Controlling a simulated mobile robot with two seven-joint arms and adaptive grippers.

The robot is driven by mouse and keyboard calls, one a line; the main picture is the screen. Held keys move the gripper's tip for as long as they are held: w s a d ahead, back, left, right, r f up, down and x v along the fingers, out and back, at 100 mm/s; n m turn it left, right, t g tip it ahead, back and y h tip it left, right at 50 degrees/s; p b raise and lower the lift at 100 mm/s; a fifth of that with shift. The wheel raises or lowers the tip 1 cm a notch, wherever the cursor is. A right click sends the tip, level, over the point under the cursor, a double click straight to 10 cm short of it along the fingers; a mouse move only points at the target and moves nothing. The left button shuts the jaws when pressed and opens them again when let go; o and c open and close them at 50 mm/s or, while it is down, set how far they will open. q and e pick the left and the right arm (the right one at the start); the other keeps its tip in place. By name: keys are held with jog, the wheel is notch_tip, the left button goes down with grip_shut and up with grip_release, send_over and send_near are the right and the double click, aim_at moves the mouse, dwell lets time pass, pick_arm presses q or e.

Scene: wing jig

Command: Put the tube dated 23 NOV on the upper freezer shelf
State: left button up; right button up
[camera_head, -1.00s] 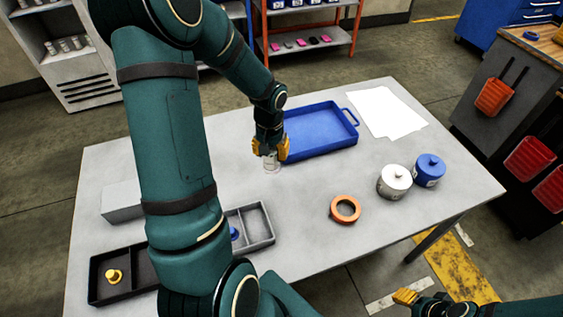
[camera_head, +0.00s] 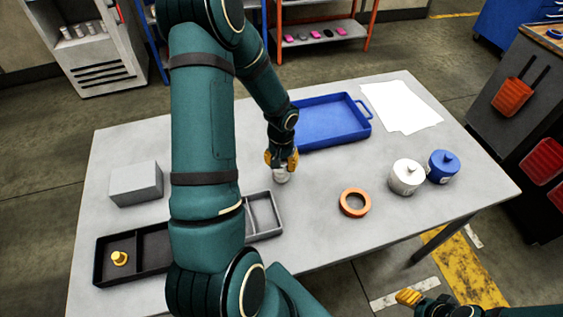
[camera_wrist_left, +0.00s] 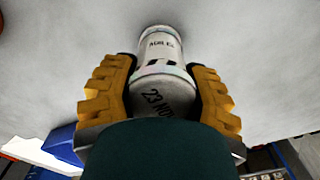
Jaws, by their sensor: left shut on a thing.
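The tube dated 23 NOV is a small pale cylinder (camera_head: 281,175) at or just above the table. The left wrist view shows the tube (camera_wrist_left: 162,80) with "23 NOV" on its near end and a printed label further along. My left gripper (camera_head: 282,160) is shut on it, with yellow fingers on both sides. I cannot tell whether the tube touches the table. The white freezer (camera_head: 95,75) stands at the far left, with several small tubes (camera_head: 78,32) on a visible shelf. My right gripper (camera_head: 408,297) is at the bottom right, its opening unclear.
The grey table (camera_head: 320,225) holds a blue tray (camera_head: 333,122), white paper (camera_head: 402,106), an orange ring (camera_head: 354,202), a white pot (camera_head: 406,177), a blue pot (camera_head: 442,166), a grey box (camera_head: 136,183) and a dark divided tray (camera_head: 105,275). My left arm covers part of the table.

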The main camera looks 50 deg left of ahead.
pick_arm(q)
jog(key=shift+f, duration=0.15)
jog(key=o, duration=1.2)
jog(key=shift+o, duration=0.2)
